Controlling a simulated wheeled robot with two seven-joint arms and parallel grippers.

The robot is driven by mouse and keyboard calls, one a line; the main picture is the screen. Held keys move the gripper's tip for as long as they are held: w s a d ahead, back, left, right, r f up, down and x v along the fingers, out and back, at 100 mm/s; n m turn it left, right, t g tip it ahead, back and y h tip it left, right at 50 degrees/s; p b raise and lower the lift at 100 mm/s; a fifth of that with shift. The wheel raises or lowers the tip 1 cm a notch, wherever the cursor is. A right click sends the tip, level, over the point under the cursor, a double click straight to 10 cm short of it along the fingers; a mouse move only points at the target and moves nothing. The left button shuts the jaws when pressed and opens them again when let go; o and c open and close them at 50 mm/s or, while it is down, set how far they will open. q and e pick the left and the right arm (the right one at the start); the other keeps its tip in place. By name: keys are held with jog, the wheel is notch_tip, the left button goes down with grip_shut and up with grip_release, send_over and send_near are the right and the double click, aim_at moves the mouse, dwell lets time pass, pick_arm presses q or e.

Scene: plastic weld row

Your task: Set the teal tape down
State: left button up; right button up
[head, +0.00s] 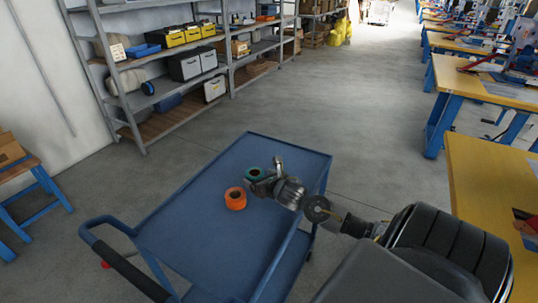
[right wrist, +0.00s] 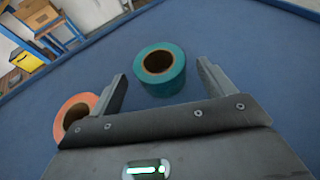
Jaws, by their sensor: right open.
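The teal tape (head: 253,173) is a roll lying flat on the blue cart's top (head: 205,235), near the cart's far end. In the right wrist view the teal tape (right wrist: 160,84) sits between and a little beyond the fingertips, apart from both. My right gripper (head: 258,183) is open, its two fingers (right wrist: 160,80) spread with nothing between their pads. In the head view the gripper covers part of the tape. My left gripper is not in view.
An orange tape roll (head: 235,199) lies on the cart near the teal one; it also shows beside the left finger in the right wrist view (right wrist: 74,117). The cart has a raised rim and a black handle (head: 125,270). Shelving (head: 180,60) stands behind; yellow-topped benches (head: 490,180) stand right.

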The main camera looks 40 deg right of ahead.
jog(key=v, duration=0.7)
jog(key=shift+s+b, duration=0.25)
jog(key=shift+b, duration=0.15)
pick_arm(q)
jog(key=shift+w+a+f, duration=0.3)
jog(key=shift+a+f, duration=0.05)
jog(key=shift+a, duration=0.15)
pick_arm(e)
jog(key=shift+s+a+r, duration=0.15)
jog(key=shift+s+r, duration=0.15)
jog(key=shift+s, duration=0.05)
